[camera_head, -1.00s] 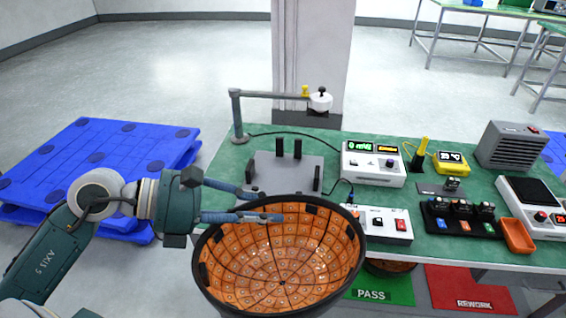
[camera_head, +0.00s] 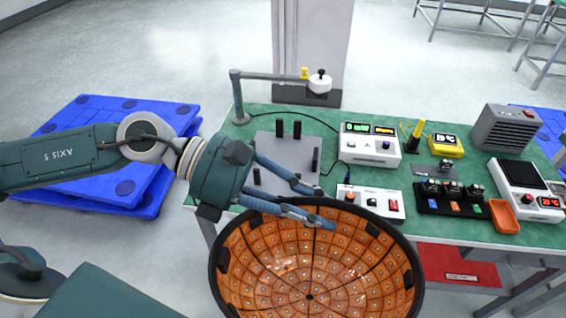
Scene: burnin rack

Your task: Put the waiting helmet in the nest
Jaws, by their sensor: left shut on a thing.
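The helmet (camera_head: 315,270) is a large bowl with an orange tiled inside and a black rim, its open side facing up toward me. My left gripper (camera_head: 325,208) is shut on its far rim and holds it in front of the table's near edge. The nest appears to be the grey plate (camera_head: 283,155) with several black upright posts, on the table behind the gripper. The plate is empty, and the gripper covers part of its near side. My right gripper is not in view.
A post with a swing arm and white knob (camera_head: 319,84) stands behind the plate. On the green table (camera_head: 225,140), a white meter box (camera_head: 370,147), a white switch box (camera_head: 367,201) and a black tray (camera_head: 450,205) stand to the right.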

